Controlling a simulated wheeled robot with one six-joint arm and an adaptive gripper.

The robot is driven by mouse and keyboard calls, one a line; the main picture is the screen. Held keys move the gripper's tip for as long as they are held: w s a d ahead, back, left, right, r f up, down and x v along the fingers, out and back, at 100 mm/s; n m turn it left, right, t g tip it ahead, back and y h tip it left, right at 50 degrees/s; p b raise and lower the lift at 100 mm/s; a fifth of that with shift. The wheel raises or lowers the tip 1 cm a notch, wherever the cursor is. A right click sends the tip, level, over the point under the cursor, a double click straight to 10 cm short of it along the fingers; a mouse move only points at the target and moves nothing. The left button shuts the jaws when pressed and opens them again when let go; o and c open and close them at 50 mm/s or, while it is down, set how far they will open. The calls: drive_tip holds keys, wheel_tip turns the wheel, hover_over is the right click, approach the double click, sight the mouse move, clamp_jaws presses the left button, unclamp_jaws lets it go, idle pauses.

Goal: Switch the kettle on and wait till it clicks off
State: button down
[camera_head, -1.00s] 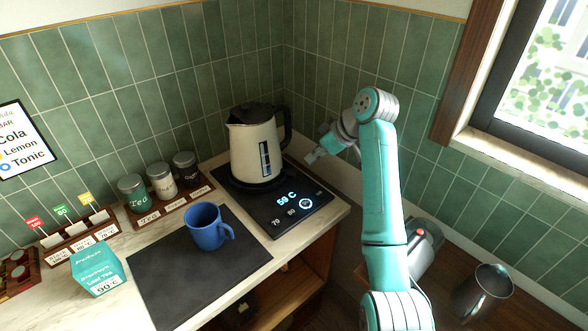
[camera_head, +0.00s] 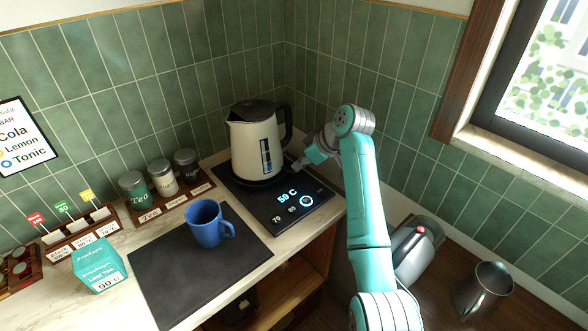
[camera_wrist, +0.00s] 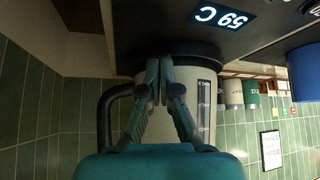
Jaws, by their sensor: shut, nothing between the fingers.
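The cream kettle (camera_head: 248,150) with a black lid and handle stands upright on its black base (camera_head: 258,206). The base's lit display (camera_head: 287,195) reads 59 C, and it also shows in the wrist view (camera_wrist: 221,17). Near it are marks 70 and 80 and a bright ring symbol (camera_head: 306,201). My gripper (camera_head: 298,164) is shut and empty, low beside the kettle's right side, above the rear of the base. In the wrist view, its closed fingertips (camera_wrist: 160,66) are in front of the kettle body (camera_wrist: 203,78). I cannot tell whether they touch anything. No switch lever is clearly visible.
A blue mug (camera_head: 207,225) stands on a dark mat (camera_head: 170,285) left of the base. Several jars (camera_head: 163,180) stand in a rack behind, and a teal tea box (camera_head: 98,266) marked 90 C is at left. The tiled corner walls close in behind the kettle.

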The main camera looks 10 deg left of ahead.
drive_tip(key=shift+f, duration=0.15)
drive_tip(key=shift+f, duration=0.7)
drive_tip(key=shift+r, duration=0.15)
drive_tip(key=shift+s+d+r, duration=0.25)
drive_tip(key=shift+s+d, duration=0.05)
drive_tip(key=shift+d, duration=0.4)
drive_tip(key=shift+s+d+r, duration=0.25)
drive_tip(key=shift+d, duration=0.45)
drive_tip(key=v, duration=1.2)
